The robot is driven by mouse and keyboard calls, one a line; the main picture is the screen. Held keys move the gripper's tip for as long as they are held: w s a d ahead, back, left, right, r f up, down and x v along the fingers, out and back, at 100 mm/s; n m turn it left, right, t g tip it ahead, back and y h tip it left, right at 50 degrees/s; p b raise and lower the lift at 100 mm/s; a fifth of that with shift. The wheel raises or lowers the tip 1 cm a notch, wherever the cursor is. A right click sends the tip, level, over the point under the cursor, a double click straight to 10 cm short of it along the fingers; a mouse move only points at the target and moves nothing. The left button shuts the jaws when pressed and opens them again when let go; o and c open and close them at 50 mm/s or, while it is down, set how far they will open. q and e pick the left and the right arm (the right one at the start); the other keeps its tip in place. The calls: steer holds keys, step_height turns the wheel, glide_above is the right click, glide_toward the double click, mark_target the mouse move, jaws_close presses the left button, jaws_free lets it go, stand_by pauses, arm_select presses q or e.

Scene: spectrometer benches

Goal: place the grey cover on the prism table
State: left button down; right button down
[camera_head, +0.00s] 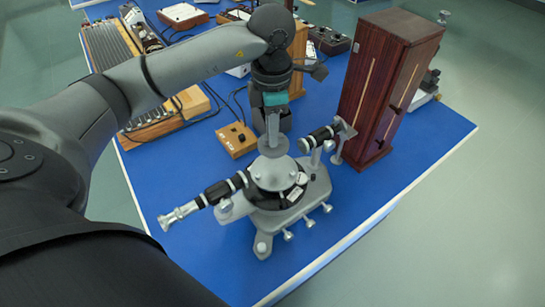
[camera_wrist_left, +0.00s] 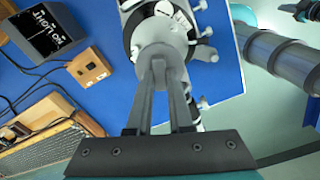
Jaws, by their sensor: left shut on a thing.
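The spectrometer stands on the blue bench, with its round grey prism table (camera_head: 274,174) at its middle. My left gripper (camera_head: 272,136) points down above the table. It is shut on the grey cover (camera_head: 273,149), a small grey round piece just over the prism table. The head view does not show clearly how big the gap beneath it is. My right gripper is in neither view.
One black-and-metal tube (camera_head: 205,197) points to the lower left, another (camera_head: 324,135) to the upper right. A tall dark wooden cabinet (camera_head: 378,85) stands close on the right. A small wooden box (camera_head: 237,140) with a cable lies behind left. The bench's front right is clear.

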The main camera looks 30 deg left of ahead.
arm_select(q)
step_height(320, 180, down, 8)
steer(key=shift+f, duration=0.2)
stand_by(0.3)
steer(key=shift+f+b, duration=0.2)
steer(key=shift+b, duration=0.1)
steer(key=c, duration=0.8)
jaws_free()
steer(key=shift+r, duration=0.15)
steer(key=shift+r, duration=0.3)
step_height(320, 180, up, 12)
steer(key=shift+f, duration=0.2)
steer(key=shift+d+f, duration=0.1)
